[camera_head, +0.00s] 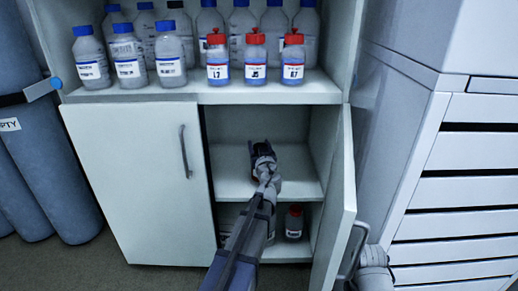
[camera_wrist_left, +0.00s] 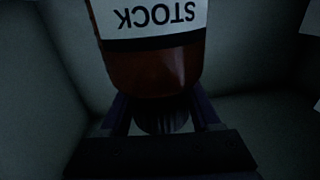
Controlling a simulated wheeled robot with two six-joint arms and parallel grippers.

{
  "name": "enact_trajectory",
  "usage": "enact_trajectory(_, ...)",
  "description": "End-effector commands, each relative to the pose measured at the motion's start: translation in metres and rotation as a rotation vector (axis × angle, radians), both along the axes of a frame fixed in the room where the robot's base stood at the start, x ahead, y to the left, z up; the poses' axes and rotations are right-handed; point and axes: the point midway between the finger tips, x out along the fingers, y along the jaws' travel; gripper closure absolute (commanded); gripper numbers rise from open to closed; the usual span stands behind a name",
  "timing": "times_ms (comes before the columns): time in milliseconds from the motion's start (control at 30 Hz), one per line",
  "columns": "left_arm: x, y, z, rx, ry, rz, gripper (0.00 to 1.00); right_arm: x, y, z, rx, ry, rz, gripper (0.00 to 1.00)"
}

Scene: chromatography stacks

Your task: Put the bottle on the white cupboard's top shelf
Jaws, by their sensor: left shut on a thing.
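The white cupboard (camera_head: 125,180) has its left door shut and its right door (camera_head: 341,205) open. Inside, the top shelf (camera_head: 228,172) shows bare surface around my left gripper. My left gripper (camera_head: 262,151) reaches into this upper compartment. In the left wrist view, my left gripper (camera_wrist_left: 163,122) is shut on the dark ribbed cap of a brown-red bottle (camera_wrist_left: 155,70) with a white label reading STOCK. The bottle is almost wholly hidden in the head view. I cannot tell whether its base touches the shelf. My right gripper's fingers do not show.
A red-capped bottle (camera_head: 293,222) stands on the lower shelf, partly behind my arm. Several blue- and red-capped bottles stand on the open shelf (camera_head: 205,96) above. Blue-grey cylinders (camera_head: 45,165) stand at left, a drawer unit (camera_head: 460,190) at right.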

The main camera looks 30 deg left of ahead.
Motion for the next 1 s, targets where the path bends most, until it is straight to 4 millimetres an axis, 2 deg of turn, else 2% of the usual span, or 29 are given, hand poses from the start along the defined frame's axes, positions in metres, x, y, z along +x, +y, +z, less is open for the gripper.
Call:
enact_trajectory(167, 0.000, 0.000, -0.003, 0.001, 0.001, 0.000, 1.00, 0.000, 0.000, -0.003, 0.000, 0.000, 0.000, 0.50)
enact_trajectory(200, 0.000, 0.000, -0.004, 0.000, 0.000, 0.000, 0.35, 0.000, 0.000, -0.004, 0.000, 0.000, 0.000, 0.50)
enact_trajectory(433, 0.000, 0.000, -0.003, 0.000, 0.000, 0.000, 0.09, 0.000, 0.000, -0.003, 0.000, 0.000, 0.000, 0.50)
enact_trajectory(467, 0.000, 0.000, -0.003, 0.000, 0.000, 0.000, 0.06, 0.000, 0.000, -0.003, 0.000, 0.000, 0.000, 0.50)
enact_trajectory(800, -0.001, -0.001, 0.003, 0.000, 0.000, 0.000, 0.06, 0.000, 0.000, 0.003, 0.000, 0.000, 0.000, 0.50)
enact_trajectory(1000, -0.035, -0.022, 0.000, 0.000, 0.000, -0.003, 0.06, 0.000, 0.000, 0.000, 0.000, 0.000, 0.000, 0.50)
